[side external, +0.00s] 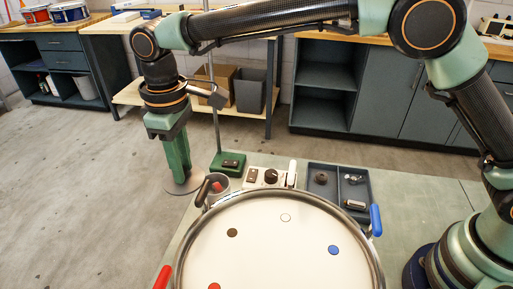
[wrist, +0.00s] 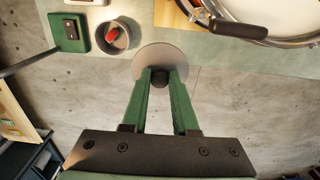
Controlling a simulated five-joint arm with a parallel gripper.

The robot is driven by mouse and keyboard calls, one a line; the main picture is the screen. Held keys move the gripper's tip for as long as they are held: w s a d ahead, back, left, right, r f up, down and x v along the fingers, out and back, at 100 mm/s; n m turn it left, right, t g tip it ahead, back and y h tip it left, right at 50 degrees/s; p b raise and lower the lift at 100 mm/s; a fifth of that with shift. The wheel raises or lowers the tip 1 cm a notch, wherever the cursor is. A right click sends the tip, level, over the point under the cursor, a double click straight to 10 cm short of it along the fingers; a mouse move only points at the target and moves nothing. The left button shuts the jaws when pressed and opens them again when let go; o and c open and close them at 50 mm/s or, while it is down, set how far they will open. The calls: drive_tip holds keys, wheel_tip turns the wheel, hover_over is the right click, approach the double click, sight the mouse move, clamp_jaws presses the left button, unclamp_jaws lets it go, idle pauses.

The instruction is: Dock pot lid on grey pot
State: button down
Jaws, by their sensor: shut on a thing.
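My gripper (side external: 181,174) points straight down and is shut on the dark knob (wrist: 160,80) of the pot lid. The pot lid (side external: 175,187) is a thin, flat grey disc, held level just under the fingertips. In the wrist view the pot lid (wrist: 157,55) overlaps the bench edge, partly over the floor. The small round grey pot (side external: 221,187) stands on the bench, just right of the lid in the side view. In the wrist view the grey pot (wrist: 113,47) is up and left of the lid, apart from it. It is open, with a red thing (wrist: 112,34) inside.
A large white drum (side external: 275,240) with coloured dots and rim handles fills the front of the bench. A green stand base (side external: 229,163) with a tall pole is behind the pot. A knobbed panel (side external: 270,177) and a dark compartment tray (side external: 338,180) are to the right.

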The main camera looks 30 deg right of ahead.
wheel_tip(320, 180, up, 3)
drive_tip(key=shift+w+r, duration=0.1)
drive_tip(key=shift+r, duration=0.1)
drive_tip(key=shift+w+d+f, duration=1.05)
drive_tip(key=shift+d+f, duration=0.35)
drive_tip(key=shift+f, duration=0.9)
drive_tip(key=shift+w+d+f, duration=1.05)
drive_tip(key=shift+d+f, duration=0.4)
drive_tip(key=shift+f, duration=0.9)
drive_tip(key=shift+w+d+f, duration=1.05)
drive_tip(key=shift+d+f, duration=0.35)
drive_tip(key=shift+f, duration=0.9)
drive_tip(key=shift+f, duration=0.55)
drive_tip(key=c, duration=1)
unclamp_jaws()
drive_tip(key=shift+o, duration=0.2)
wheel_tip(320, 180, up, 11)
drive_tip(key=shift+s+t, duration=0.2)
drive_tip(key=shift+t, duration=0.1)
